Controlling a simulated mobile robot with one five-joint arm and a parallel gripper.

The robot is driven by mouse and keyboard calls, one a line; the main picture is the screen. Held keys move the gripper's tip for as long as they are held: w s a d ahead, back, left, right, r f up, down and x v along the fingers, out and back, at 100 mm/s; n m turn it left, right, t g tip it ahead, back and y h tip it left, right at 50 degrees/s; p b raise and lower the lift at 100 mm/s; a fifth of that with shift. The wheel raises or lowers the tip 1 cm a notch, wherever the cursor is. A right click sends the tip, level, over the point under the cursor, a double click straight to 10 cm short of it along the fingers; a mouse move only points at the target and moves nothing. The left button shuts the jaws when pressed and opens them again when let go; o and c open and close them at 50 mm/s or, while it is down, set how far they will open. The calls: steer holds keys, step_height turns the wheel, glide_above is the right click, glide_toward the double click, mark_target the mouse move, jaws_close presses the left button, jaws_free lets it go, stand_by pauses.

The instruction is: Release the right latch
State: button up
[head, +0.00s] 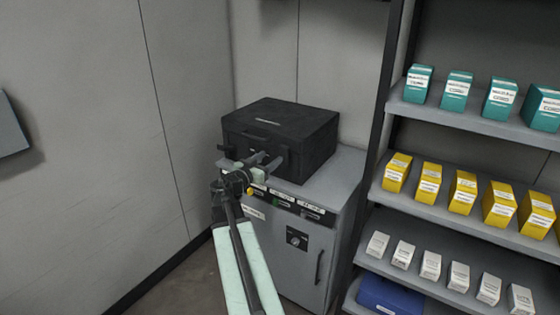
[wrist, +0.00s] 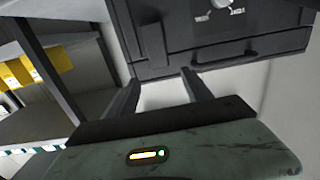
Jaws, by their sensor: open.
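A black case (head: 290,118) stands shut on a grey cabinet (head: 345,165) in the head view. Its front, with a carry handle (wrist: 262,46), fills the upper part of the wrist view. My gripper (head: 262,160) is in front of the case's lower front. In the wrist view its two fingers (wrist: 160,80) are spread, with nothing between them, and their tips are close to the case's near edge. Whether they touch it is unclear.
A shelf unit with teal boxes (head: 457,90), yellow boxes (head: 462,192) and white boxes (head: 430,265) stands to the right. A blue bin (head: 388,296) is at its bottom. Grey walls close in behind and to the left of the cabinet.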

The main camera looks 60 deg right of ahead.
mark_target(283, 148)
steer(key=d, duration=0.8)
steer(key=shift+s+d+r, duration=0.1)
steer(key=shift+r, duration=0.1)
jaws_close()
stand_by(1.2)
